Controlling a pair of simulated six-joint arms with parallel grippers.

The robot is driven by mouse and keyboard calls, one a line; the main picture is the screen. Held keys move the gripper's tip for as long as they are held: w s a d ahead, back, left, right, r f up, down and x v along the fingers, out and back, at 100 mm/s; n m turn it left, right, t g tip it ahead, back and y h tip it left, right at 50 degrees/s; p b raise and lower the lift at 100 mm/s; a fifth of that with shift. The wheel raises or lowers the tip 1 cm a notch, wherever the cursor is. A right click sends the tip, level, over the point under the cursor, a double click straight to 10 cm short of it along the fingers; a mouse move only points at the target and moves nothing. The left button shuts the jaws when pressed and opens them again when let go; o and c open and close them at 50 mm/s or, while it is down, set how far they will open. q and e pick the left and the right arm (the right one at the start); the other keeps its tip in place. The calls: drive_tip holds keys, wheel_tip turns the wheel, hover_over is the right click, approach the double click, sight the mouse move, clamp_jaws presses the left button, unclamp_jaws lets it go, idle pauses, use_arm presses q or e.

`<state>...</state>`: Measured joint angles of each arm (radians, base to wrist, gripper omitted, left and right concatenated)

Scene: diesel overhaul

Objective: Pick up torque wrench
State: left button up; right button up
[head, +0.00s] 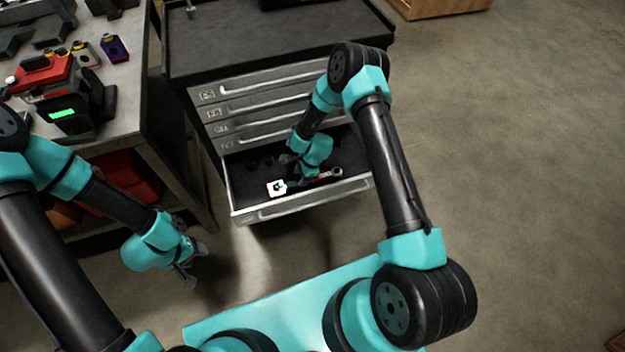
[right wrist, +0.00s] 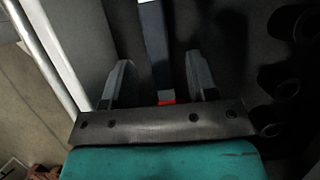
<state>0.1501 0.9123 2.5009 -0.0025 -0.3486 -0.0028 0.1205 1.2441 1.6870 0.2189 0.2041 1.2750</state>
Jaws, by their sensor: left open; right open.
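The torque wrench (head: 330,174) lies in the open bottom drawer (head: 300,209) of the tool cabinet, with a dark body and a red part. In the right wrist view its grey shaft (right wrist: 155,45) runs between the two fingers, with a bit of red near the palm. My right gripper (right wrist: 159,62) is open, with one finger on each side of the shaft; I cannot tell whether they touch it. In the head view my right wrist partly hides the gripper and drawer. My left gripper (head: 196,267) is open and empty, left of the drawer above the floor.
A white tag with a dark and green mark (head: 277,188) is in the drawer. The drawer's front wall also shows in the right wrist view (right wrist: 52,50). Dark round holes (right wrist: 285,80) line its right side. A workbench (head: 140,75) with tools stands at left.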

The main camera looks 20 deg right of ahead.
drive_tip(key=shift+x, duration=2.5)
drive_tip(key=shift+s, duration=0.1)
drive_tip(key=shift+c, duration=0.5)
clamp_jaws()
drive_tip(key=shift+d, duration=0.1)
